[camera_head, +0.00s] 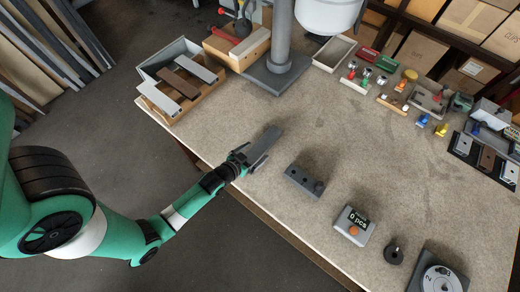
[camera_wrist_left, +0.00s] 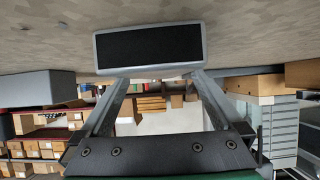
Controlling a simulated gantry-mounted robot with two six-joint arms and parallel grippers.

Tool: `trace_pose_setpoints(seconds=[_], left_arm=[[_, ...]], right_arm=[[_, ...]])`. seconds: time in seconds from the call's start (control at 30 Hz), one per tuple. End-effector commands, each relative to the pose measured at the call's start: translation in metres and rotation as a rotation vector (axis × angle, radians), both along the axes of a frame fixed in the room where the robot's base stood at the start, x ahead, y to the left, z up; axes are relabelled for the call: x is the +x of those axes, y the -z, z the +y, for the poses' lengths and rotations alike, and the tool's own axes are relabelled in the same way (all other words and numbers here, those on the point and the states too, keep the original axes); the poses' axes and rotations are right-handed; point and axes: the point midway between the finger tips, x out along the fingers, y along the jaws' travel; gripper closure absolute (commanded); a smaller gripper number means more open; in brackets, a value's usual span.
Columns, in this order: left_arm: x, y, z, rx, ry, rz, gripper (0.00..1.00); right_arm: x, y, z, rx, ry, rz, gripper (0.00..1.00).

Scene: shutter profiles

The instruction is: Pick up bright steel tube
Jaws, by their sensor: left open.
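A grey steel tube (camera_head: 266,143) lies at the tip of my left gripper (camera_head: 250,158), near the table's left front edge. In the left wrist view the tube (camera_wrist_left: 150,47) shows its open end: a bright grey rectangular rim around a dark hollow. In that view the fingers of my left gripper (camera_wrist_left: 160,80) stand apart, and their tips reach the tube's edge. I cannot tell whether they touch it. My right gripper is not in view.
A wooden crate (camera_head: 207,94) with several grey and brown profiles stands at the back left. A dark block (camera_head: 304,181), a counter box (camera_head: 353,225) and a dial (camera_head: 440,281) line the front. Small parts and trays crowd the right. The table's middle is clear.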

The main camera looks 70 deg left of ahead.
Motion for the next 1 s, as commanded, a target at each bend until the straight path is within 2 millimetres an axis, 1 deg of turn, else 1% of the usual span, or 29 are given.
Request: trace_pose_setpoints(seconds=[0.03, 0.1, 0.3, 0.33, 0.47, 0.5, 0.57, 0.6, 0.67, 0.7, 0.77, 0.8, 0.87, 0.9, 1.0], left_arm=[[0.0065, 0.0042, 0.0036, 0.001, 0.000, -0.002, 0.00], [0.0107, 0.0059, 0.0059, 0.001, 0.000, -0.002, 0.00], [0.0112, 0.0058, 0.0062, 0.000, 0.000, -0.001, 0.00], [0.0112, 0.0058, 0.0062, 0.000, 0.000, -0.001, 0.02], [0.0111, 0.0057, 0.0061, 0.000, 0.000, -0.001, 0.25], [0.0111, 0.0057, 0.0061, 0.000, 0.000, -0.001, 0.32], [0.0111, 0.0057, 0.0061, 0.000, 0.000, -0.001, 0.43], [0.0111, 0.0057, 0.0061, 0.000, 0.000, -0.001, 0.50], [0.0111, 0.0057, 0.0061, 0.000, 0.000, -0.001, 0.61], [0.0110, 0.0057, 0.0061, 0.000, 0.000, -0.001, 0.68], [0.0111, 0.0057, 0.0061, 0.000, 0.000, -0.001, 0.79], [0.0110, 0.0057, 0.0060, 0.000, 0.000, -0.001, 0.86], [0.0110, 0.0056, 0.0060, 0.000, 0.000, -0.001, 0.97], [0.0110, 0.0056, 0.0060, 0.000, 0.000, -0.001, 1.00], [0.0110, 0.0056, 0.0060, 0.000, 0.000, -0.001, 1.00]], right_arm=[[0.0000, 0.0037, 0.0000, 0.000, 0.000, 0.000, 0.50], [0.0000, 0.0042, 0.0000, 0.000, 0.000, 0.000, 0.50], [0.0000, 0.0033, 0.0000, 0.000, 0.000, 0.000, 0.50], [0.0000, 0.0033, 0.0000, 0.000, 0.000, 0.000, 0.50], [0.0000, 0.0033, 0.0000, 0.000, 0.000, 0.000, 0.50], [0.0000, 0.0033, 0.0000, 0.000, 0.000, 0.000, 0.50], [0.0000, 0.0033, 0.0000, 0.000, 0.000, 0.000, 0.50], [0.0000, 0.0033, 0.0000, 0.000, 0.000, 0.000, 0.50], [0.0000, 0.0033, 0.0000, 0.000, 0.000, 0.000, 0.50], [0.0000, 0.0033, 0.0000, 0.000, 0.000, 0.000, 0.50], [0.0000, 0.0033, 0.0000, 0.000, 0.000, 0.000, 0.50], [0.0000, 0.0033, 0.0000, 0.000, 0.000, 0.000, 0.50], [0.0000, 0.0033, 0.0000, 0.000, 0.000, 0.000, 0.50], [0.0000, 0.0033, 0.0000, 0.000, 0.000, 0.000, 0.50], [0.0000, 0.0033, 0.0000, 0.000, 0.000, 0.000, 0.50]])
